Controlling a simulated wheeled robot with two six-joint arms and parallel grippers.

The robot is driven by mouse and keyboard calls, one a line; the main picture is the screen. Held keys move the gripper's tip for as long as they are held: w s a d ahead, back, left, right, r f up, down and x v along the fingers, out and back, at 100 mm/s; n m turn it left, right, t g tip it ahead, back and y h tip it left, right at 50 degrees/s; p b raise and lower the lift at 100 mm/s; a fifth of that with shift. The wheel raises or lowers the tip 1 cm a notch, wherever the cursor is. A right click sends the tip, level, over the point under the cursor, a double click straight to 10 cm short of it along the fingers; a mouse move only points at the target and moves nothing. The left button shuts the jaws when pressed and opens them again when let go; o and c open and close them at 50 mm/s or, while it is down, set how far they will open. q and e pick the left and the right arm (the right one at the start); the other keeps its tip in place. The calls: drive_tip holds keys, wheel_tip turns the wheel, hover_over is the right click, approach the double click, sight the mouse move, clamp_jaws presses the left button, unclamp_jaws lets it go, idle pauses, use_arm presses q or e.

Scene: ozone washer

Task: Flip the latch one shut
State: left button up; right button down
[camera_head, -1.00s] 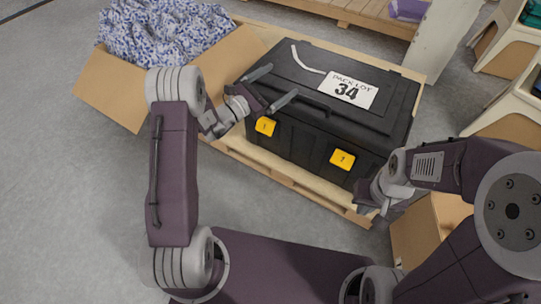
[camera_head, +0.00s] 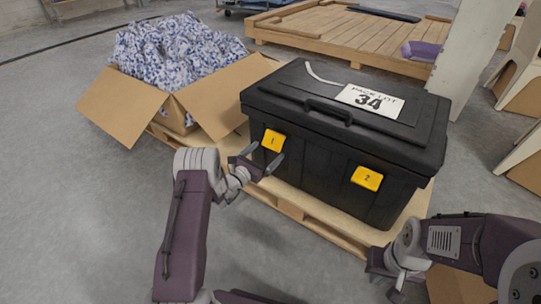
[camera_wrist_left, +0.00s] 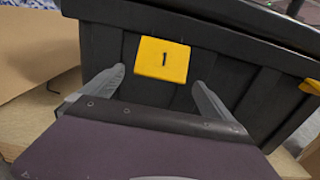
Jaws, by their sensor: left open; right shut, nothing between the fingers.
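Latch one (camera_head: 273,140) is a yellow tab marked 1 on the upper left front of the black case (camera_head: 325,177). It also shows in the left wrist view (camera_wrist_left: 162,60). My left gripper (camera_head: 269,152) is open and empty in front of the case, its fingertips just below and to either side of latch one. The left wrist view shows the gap between the fingers (camera_wrist_left: 158,77) under the tab; I cannot tell whether they touch the case. Latch two (camera_head: 367,179) is a yellow tab to the right. My right gripper (camera_head: 384,268) is shut and empty at the case's lower right.
The case sits on a wooden pallet (camera_head: 290,209). An open cardboard box (camera_head: 213,96) of blue-and-white material stands close on the left. A white panel (camera_head: 467,50) stands behind right. The grey floor at left is clear.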

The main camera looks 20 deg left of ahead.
sight(271, 146)
use_arm(q)
drive_tip(key=x, duration=0.1)
drive_tip(key=b+x, duration=0.1)
drive_tip(key=shift+w+d+f, duration=0.1)
drive_tip(key=shift+w+f, duration=0.1)
drive_tip(key=shift+w, duration=0.1)
drive_tip(key=shift+w+d+r, duration=0.1)
drive_tip(key=shift+w+r, duration=0.1)
drive_tip(key=shift+w, duration=0.1)
use_arm(e)
wheel_tip(271, 146, down, 2)
drive_tip(key=shift+f, duration=0.1)
use_arm(q)
drive_tip(key=shift+c, duration=0.4)
